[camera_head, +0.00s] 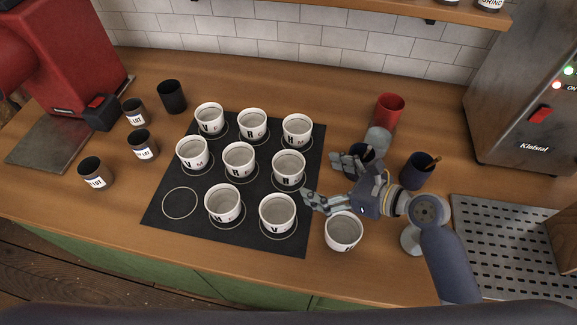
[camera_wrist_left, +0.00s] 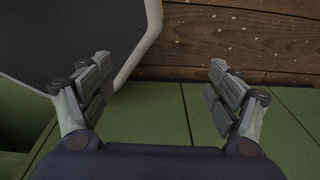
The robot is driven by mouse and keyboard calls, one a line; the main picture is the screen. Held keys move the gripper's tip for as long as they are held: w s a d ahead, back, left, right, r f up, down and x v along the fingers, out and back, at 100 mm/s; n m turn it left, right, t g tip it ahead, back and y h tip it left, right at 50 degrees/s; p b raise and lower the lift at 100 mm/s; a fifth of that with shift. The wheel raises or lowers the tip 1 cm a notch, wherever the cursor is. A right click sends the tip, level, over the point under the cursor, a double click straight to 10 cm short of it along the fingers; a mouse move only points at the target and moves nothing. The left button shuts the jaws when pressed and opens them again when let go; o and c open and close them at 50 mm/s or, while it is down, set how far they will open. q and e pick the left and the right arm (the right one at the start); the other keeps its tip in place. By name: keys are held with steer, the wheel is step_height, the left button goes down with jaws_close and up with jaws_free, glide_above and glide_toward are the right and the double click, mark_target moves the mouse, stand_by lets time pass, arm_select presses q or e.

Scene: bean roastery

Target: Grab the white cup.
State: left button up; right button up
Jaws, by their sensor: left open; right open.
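Several white cups with dark letters stand on a black mat (camera_head: 168,221), in rows on printed circles. One circle at the mat's front left is bare. Another white cup (camera_head: 343,232) stands off the mat on the wooden counter, to the right of the mat's front right corner. My right gripper (camera_head: 326,181) is open and empty. Its fingers point left over the mat's right edge, just behind that off-mat cup and beside the cup at the right of the middle row (camera_head: 288,168). My left gripper (camera_wrist_left: 160,85) shows only in the left wrist view, open and empty, away from the cups.
Dark tins (camera_head: 95,173) stand left of the mat by a red machine (camera_head: 60,50). A perforated metal tray (camera_head: 475,215) lies right. Green cabinet fronts (camera_wrist_left: 225,125) and plank floor (camera_wrist_left: 240,40) fill the left wrist view.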

mark_target(278, 165)
steer(key=x, duration=0.3)
steer(key=p+x, duration=0.1)
steer(key=x, duration=0.6)
steer(key=shift+a+r, duration=0.25)
steer(key=shift+a, duration=0.1)
steer(key=shift+s+d, duration=0.1)
steer(key=shift+c, duration=0.6)
steer(key=c, duration=1.2)
